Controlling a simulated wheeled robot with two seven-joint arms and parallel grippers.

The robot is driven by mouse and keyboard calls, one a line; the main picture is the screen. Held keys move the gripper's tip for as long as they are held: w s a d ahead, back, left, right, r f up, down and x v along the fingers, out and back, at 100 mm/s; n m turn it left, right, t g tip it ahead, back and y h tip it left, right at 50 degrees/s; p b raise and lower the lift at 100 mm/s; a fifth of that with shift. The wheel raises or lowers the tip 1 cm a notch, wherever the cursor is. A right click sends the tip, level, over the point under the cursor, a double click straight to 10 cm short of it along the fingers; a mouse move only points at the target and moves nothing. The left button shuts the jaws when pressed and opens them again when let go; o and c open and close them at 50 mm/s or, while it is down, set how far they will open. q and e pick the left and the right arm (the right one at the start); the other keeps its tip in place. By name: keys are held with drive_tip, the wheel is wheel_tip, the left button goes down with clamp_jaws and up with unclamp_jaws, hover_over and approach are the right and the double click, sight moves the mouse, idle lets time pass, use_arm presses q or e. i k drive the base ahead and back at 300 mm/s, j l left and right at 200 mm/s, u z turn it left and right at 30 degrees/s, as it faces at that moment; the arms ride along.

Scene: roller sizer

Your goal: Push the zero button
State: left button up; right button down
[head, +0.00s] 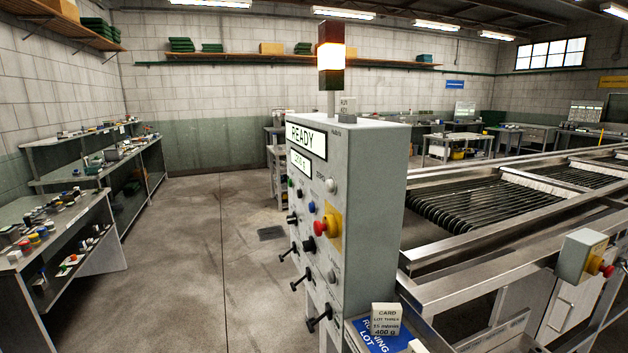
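A grey control cabinet (365,200) stands in the middle of the head view, its panel facing left and seen at a steep angle. The panel carries a small green button (290,183), a blue button (311,207), a pale round button (331,185), and a red mushroom button (322,228) on a yellow plate. Black knobs (307,244) and T-shaped handles (318,320) sit lower. The small labels are too small to read, so I cannot tell which button is zero. The upper display (306,141) reads READY. Neither of my grippers is in view.
A lit signal tower (331,55) tops the cabinet. A roller machine (490,205) fills the right side, with a red-button box (583,257). A lot card (386,320) stands beside a blue sign (372,336). Benches (60,215) line the left. Floor (190,270) before the panel is clear.

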sight(330, 186)
drive_tip(key=i+j+z, duration=0.1)
drive_tip(key=j, duration=0.35)
drive_tip(key=i+j+z, duration=0.1)
drive_tip(key=j, duration=0.35)
drive_tip(key=i+j, duration=0.25)
drive_tip(key=j, duration=0.25)
drive_tip(key=i+j+z, duration=0.15)
drive_tip(key=j, duration=0.3)
drive_tip(key=i+j+z, duration=0.1)
drive_tip(key=j, duration=0.4)
drive_tip(key=i+j+z, duration=0.1)
drive_tip(key=j, duration=0.35)
